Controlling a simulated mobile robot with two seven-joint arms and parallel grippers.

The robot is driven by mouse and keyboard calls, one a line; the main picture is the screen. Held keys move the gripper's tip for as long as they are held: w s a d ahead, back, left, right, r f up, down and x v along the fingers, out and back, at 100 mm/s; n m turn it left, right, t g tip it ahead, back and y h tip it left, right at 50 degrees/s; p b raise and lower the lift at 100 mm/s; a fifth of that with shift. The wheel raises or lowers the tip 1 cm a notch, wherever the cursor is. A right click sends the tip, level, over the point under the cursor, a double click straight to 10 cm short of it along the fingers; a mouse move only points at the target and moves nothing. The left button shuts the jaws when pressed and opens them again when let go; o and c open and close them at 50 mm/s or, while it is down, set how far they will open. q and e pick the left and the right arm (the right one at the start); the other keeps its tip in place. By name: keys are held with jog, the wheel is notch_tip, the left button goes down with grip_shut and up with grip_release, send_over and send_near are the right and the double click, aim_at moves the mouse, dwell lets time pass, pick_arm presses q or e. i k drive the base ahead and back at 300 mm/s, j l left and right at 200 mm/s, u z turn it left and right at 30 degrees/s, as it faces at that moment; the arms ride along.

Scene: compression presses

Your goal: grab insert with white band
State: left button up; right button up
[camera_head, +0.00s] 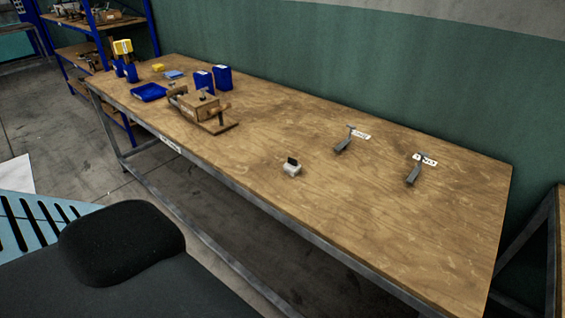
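A small white block with a dark upright piece (291,168) stands near the front edge of the wooden table, about mid-length. Two grey metal pieces lie further right, one (344,144) near the middle and one (413,174) nearer the right end. A white label lies beside each, one (362,134) by the left piece and one (427,159) by the right piece. The view is too small to tell which thing is the insert with the white band. Neither of my grippers shows.
The table (300,220) has a wooden fixture (203,108) left of centre. A blue shelf (96,30) is beyond. The table's right part is mostly clear.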

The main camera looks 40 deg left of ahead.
aim_at(292, 168)
jog(key=j, duration=1.6)
